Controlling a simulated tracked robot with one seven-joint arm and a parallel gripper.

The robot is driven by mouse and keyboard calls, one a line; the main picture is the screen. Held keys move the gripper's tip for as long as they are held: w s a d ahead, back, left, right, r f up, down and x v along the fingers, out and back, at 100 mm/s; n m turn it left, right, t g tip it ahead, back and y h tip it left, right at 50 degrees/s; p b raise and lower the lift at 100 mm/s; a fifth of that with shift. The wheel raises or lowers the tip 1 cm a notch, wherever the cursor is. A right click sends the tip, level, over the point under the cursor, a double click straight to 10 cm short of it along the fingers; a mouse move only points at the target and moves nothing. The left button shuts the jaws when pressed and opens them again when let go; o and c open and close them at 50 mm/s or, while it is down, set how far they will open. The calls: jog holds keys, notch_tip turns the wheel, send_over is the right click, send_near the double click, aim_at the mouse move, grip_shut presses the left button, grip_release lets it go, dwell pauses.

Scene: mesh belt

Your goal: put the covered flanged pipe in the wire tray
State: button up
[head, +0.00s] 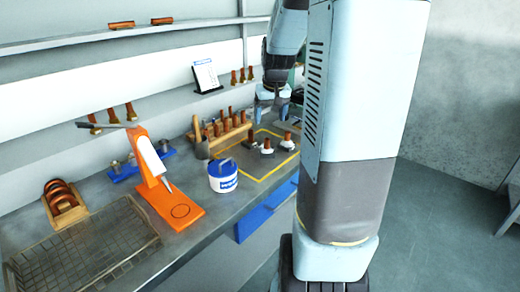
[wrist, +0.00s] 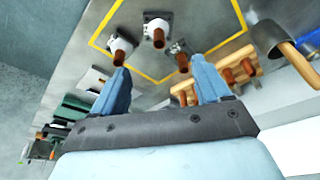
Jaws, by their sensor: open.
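Three brown flanged pipes stand upright on the bench inside a yellow outline. Two have white around their lower parts: the middle pipe (head: 267,147), also in the wrist view (wrist: 155,35), and the right-hand pipe (head: 287,141), at left in the wrist view (wrist: 122,48). The third pipe (head: 248,138) has a bare dark flange and shows in the wrist view (wrist: 181,60). I cannot tell surely which white-based pipe is the covered one. My gripper (head: 272,98) is open and empty above the pipes; its fingers show in the wrist view (wrist: 160,80). The wire tray (head: 72,237) lies empty at the bench's near left.
A white-and-blue tub (head: 222,177) and an orange stand (head: 170,203) stand between tray and pipes. A wooden rack of brown pieces (head: 222,133) and a mallet (head: 201,148) are behind the outline. A rack of brown rings (head: 63,203) stands behind the tray.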

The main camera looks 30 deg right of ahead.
aim_at(267, 139)
jog(key=x, duration=1.4)
jog(key=shift+w+d+f, duration=0.1)
jog(key=shift+d+f, duration=0.05)
jog(key=shift+f, duration=0.15)
jog(key=shift+c, duration=0.2)
jog(key=c, duration=1.3)
jog(key=shift+r, duration=0.1)
